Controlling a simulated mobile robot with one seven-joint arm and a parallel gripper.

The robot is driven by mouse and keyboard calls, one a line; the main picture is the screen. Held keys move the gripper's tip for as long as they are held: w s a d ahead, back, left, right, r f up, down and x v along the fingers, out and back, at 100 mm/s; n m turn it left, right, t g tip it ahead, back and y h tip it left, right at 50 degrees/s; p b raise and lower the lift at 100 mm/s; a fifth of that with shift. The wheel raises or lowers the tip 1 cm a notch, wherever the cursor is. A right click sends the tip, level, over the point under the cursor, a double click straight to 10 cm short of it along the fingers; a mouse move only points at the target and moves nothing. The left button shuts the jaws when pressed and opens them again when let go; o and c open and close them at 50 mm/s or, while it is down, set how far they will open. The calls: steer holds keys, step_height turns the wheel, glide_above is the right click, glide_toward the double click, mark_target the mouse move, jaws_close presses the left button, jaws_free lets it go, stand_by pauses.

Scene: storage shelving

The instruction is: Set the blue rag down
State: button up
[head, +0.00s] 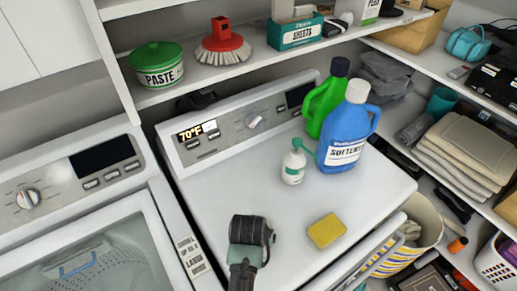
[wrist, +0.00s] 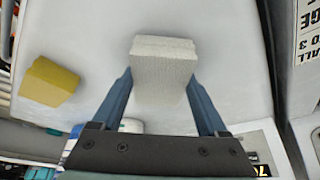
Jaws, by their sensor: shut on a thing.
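My gripper (wrist: 160,78) has its two blue fingers on either side of a pale grey-white, rough-textured block (wrist: 165,60) and is shut on it. In the head view my gripper (head: 251,230) is a dark shape over the front part of the white dryer top (head: 225,195), and it hides the block there. I cannot tell whether the block touches the surface. I see no rag that is clearly blue; the held piece looks pale, not blue.
A yellow sponge (head: 326,231) lies right of my gripper. A small pump bottle (head: 293,165), a blue softener jug (head: 345,130) and a green jug (head: 322,105) stand farther back. The washer (head: 150,215) is at left. The dryer top's left part is clear.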

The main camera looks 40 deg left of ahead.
steer(key=shift+f, duration=0.25)
steer(key=shift+f, duration=0.2)
steer(key=o, duration=1.3)
steer(key=shift+o, duration=0.2)
steer(key=shift+r, duration=0.2)
steer(key=v, duration=1.2)
steer(key=shift+b, duration=0.35)
steer(key=shift+w+r, duration=0.1)
